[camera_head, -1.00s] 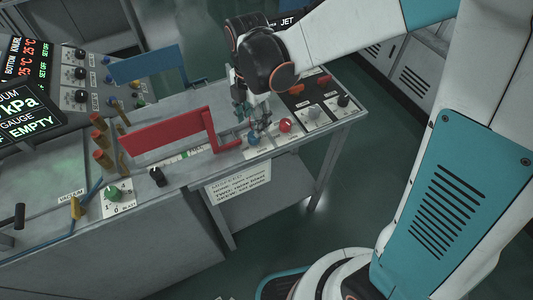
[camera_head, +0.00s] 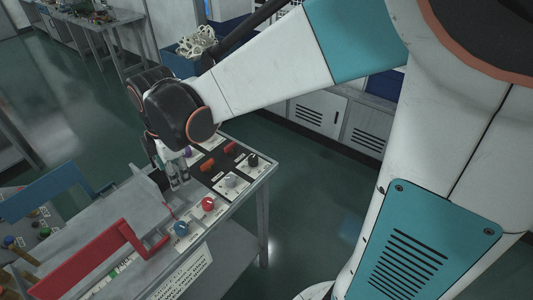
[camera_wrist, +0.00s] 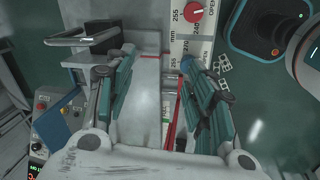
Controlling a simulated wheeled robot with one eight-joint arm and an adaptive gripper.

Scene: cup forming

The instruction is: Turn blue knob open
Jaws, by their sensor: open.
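The blue knob (camera_head: 181,229) sits on a white label plate along the front edge of the grey bench, beside a red knob (camera_head: 208,203). My gripper (camera_head: 178,182) is above the bench, beyond the blue knob in the head view and apart from it. In the wrist view my gripper (camera_wrist: 155,78) has its two fingers spread with nothing between them. A blue patch (camera_wrist: 186,65), probably the blue knob, shows at the right finger, which partly hides it. The red knob (camera_wrist: 193,12) is at the top of that view by an OPEN label. Which way the blue knob is turned cannot be told.
A red bent handle (camera_head: 95,258) stands left of the blue knob, close to it. A blue bar (camera_head: 45,192) is further left. White and black knobs (camera_head: 252,160) and orange switches (camera_head: 207,164) lie toward the bench's right end. Open floor lies beyond the right edge.

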